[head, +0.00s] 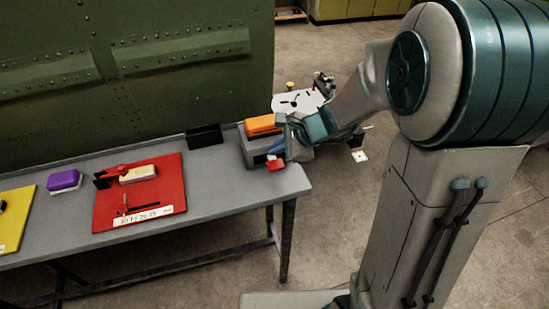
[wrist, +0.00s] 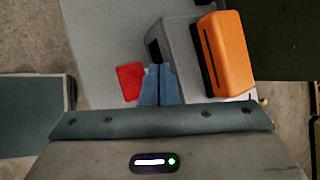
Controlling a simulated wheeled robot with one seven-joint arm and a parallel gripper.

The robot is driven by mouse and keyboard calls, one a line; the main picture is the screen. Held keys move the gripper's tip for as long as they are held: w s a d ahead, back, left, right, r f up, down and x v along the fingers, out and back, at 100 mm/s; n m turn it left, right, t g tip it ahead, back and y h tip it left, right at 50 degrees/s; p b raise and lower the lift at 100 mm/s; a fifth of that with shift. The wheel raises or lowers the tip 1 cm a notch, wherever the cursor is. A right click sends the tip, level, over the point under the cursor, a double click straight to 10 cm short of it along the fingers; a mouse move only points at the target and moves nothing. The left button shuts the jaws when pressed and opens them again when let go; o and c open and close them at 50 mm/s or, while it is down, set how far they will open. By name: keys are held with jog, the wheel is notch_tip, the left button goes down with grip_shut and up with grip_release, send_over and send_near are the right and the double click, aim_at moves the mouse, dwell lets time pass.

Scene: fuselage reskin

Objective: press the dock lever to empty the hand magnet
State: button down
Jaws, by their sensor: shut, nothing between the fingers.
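The dock is a grey box (wrist: 187,48) at the right end of the grey bench. An orange block with a dark strip (head: 261,126), possibly the hand magnet, sits on the dock; it also shows in the wrist view (wrist: 231,52). A red lever pad (head: 276,165) sticks out at the dock's front and shows left of my fingers in the wrist view (wrist: 131,80). My gripper (wrist: 159,72) is shut and empty, its blue fingertips beside the red pad and the dock's dark slot. Whether the fingers touch the pad I cannot tell.
A red mat (head: 170,204) holds a cream block and small tools. A purple block (head: 64,180), a yellow mat (head: 14,232) and a black holder (head: 204,137) are also on the bench (head: 225,205). A green riveted panel (head: 170,60) stands behind.

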aim_at(277, 160)
jog(key=shift+f, duration=0.1)
jog(key=shift+f+b, duration=0.3)
jog(key=shift+b, duration=0.25)
jog(key=shift+s+f+b, duration=0.2)
jog(key=shift+f+b, duration=0.85)
dwell(0.8)
jog(key=shift+r, duration=0.1)
jog(key=shift+w+r+p, duration=0.15)
jog(key=shift+r+p, duration=1.1)
jog(key=shift+r, duration=0.1)
jog(key=r+p, duration=0.2)
jog(key=r, duration=0.1)
jog(key=r+p, duration=0.2)
jog(key=shift+w, duration=0.25)
dwell(0.3)
